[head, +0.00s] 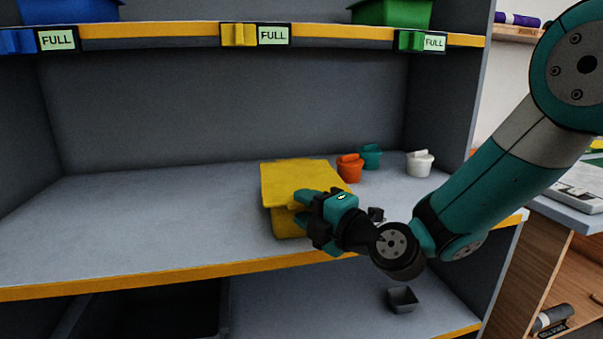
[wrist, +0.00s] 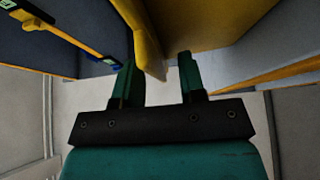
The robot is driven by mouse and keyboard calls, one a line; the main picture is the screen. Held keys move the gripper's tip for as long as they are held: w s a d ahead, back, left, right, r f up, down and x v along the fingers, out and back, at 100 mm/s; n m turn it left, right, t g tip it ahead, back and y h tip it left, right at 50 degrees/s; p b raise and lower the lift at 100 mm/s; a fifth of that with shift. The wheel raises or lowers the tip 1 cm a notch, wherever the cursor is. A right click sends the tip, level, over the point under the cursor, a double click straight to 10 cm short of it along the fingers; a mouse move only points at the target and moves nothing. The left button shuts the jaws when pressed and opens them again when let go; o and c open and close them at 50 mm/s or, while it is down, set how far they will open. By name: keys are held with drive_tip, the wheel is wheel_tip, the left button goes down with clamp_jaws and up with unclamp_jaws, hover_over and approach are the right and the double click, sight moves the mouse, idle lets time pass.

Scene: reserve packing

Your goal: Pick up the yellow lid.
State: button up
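The yellow lid (head: 298,176) is a flat slab on top of a yellow box (head: 287,224) on the middle shelf. My gripper (head: 303,207) is at the lid's front right edge, level with it. In the wrist view my gripper (wrist: 156,72) is open, its two fingers apart. The box wall (wrist: 205,25) shows beyond the right finger. My gripper hides part of the box front in the head view.
An orange pot (head: 349,168), a teal pot (head: 370,156) and a white pot (head: 420,164) stand behind and right of the box. A small dark cup (head: 402,299) sits on the lower shelf. The shelf left of the box is clear. Label plates (head: 256,35) line the upper shelf edge.

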clamp_jaws()
